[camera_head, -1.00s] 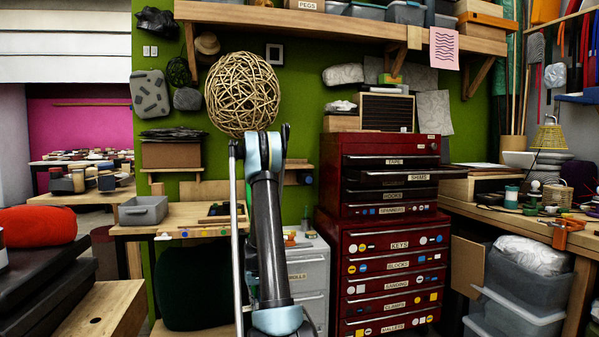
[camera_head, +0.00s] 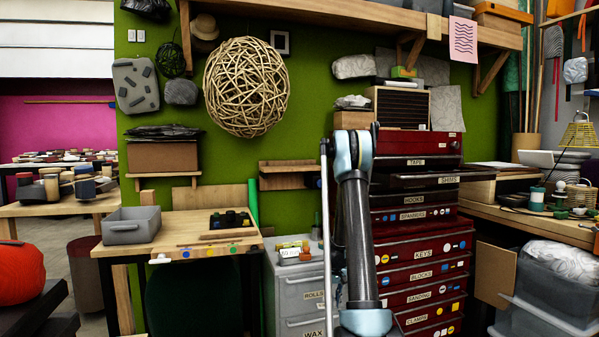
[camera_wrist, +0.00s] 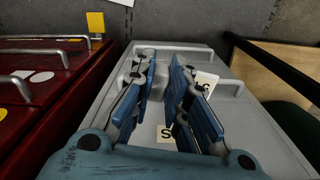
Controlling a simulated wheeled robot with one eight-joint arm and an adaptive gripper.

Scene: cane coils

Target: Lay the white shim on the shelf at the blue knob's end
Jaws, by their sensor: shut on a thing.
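My gripper (camera_wrist: 166,85) shows in the wrist view with two blue-padded fingers, shut on a thin thing mostly hidden by the fingers, taken as the white shim. A small white piece with a dark mark (camera_wrist: 207,79) shows beside the right finger; I cannot tell whether it is held or a label behind. In the head view the arm hides my gripper. A small wooden wall shelf (camera_head: 285,182) is left of the arm, with a dark bluish round knob near its right end (camera_head: 318,182). The arm partly covers that end.
A grey drawer cabinet (camera_head: 304,285) stands below the shelf, with small items on top. A desk (camera_head: 180,228) with a grey bin (camera_head: 131,226) is at the left.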

